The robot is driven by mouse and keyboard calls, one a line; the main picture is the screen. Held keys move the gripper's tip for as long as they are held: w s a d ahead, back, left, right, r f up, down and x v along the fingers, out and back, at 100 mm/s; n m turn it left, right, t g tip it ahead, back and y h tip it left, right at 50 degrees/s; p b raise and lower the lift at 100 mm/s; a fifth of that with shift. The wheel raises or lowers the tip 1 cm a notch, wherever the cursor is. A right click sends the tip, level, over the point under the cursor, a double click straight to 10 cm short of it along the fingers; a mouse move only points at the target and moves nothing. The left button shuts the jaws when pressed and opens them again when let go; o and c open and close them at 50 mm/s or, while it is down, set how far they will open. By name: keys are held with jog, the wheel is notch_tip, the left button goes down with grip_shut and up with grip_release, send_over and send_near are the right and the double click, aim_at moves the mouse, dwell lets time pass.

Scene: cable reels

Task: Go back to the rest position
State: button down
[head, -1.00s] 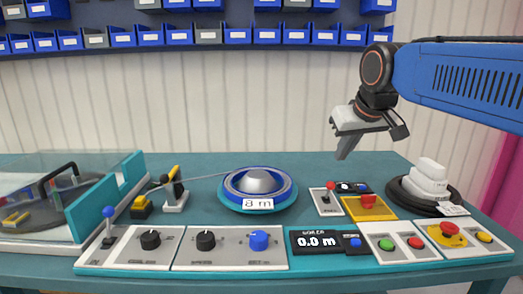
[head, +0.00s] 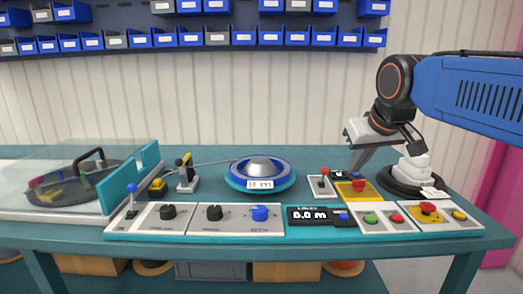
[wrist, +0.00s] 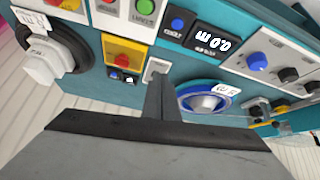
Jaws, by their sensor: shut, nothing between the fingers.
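My gripper (head: 357,171) is shut and empty, above the right part of the teal bench. In the head view its fingers point down and left, close above the small lever and button panels. In the wrist view the closed fingers (wrist: 158,98) reach toward the panels, and nothing is held. The blue reel (head: 260,171) with an "8 m" label sits on its round turntable mid-bench, and it also shows in the wrist view (wrist: 204,101). The display (head: 315,216) reads 0.0 m.
A red-lever switch (head: 320,184) and a yellow panel with a red button (head: 358,189) lie below my gripper. A black coil with white blocks (head: 414,172) is to the right. A clear-covered reel unit (head: 80,180) stands left. The air above the bench's middle is free.

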jog(key=s+d+f+m+g, duration=0.1)
jog(key=s+d+f, duration=0.1)
jog(key=s+f, duration=0.8)
jog(key=s+d+f+m+g, duration=0.1)
jog(key=s+d+f, duration=0.2)
jog(key=s+f, duration=0.8)
jog(key=shift+d+f+h, duration=0.3)
jog(key=shift+d+f, duration=0.05)
jog(key=shift+f, duration=0.45)
